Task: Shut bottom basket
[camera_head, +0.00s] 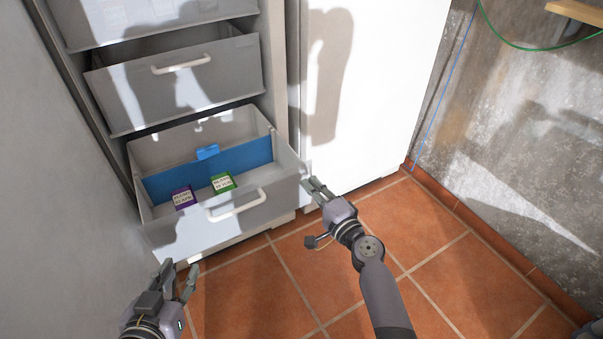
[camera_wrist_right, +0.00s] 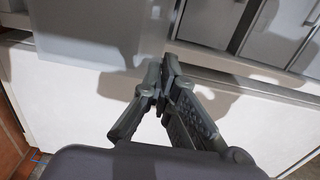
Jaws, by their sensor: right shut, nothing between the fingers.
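The bottom basket (camera_head: 230,212) is a grey drawer with a white bar handle (camera_head: 237,205), pulled out of the cabinet in the head view. Inside it are a blue divider (camera_head: 165,184), a purple-edged labelled box (camera_head: 183,199) and a green-edged labelled box (camera_head: 222,183). My right gripper (camera_head: 312,184) is shut and empty, close to the basket's right front corner; I cannot tell whether they touch. Its closed fingers also show in the right wrist view (camera_wrist_right: 164,82). My left gripper (camera_head: 180,272) is open and empty, low in front of the basket's left front corner.
Another grey basket (camera_head: 185,85) with a handle sits above, partly out. A white panel (camera_head: 375,90) stands right of the cabinet and a grey wall (camera_head: 50,220) to its left. Orange floor tiles (camera_head: 250,300) in front are clear. A concrete wall (camera_head: 530,130) is at right.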

